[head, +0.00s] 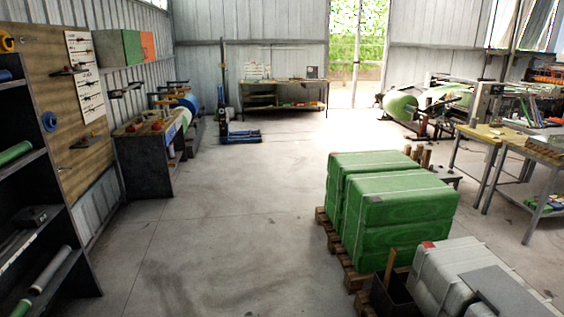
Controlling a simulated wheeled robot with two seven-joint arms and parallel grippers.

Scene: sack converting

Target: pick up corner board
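I cannot pick out a corner board with certainty. A narrow brown upright piece (390,266) stands in a dark open bin (393,297) at the lower right; it may be a corner board, but it is too small to tell. The bin is beside the green wrapped bales (400,218) and the pale wrapped bales (445,275). Neither of my grippers shows in the head view.
The green bales sit on wooden pallets (334,238). Shelving (50,200) lines the left side, with a workbench (145,165) beyond. Work tables (497,133) stand at the right. A blue-forked pallet lifter (240,136) is at the back. The central floor is clear.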

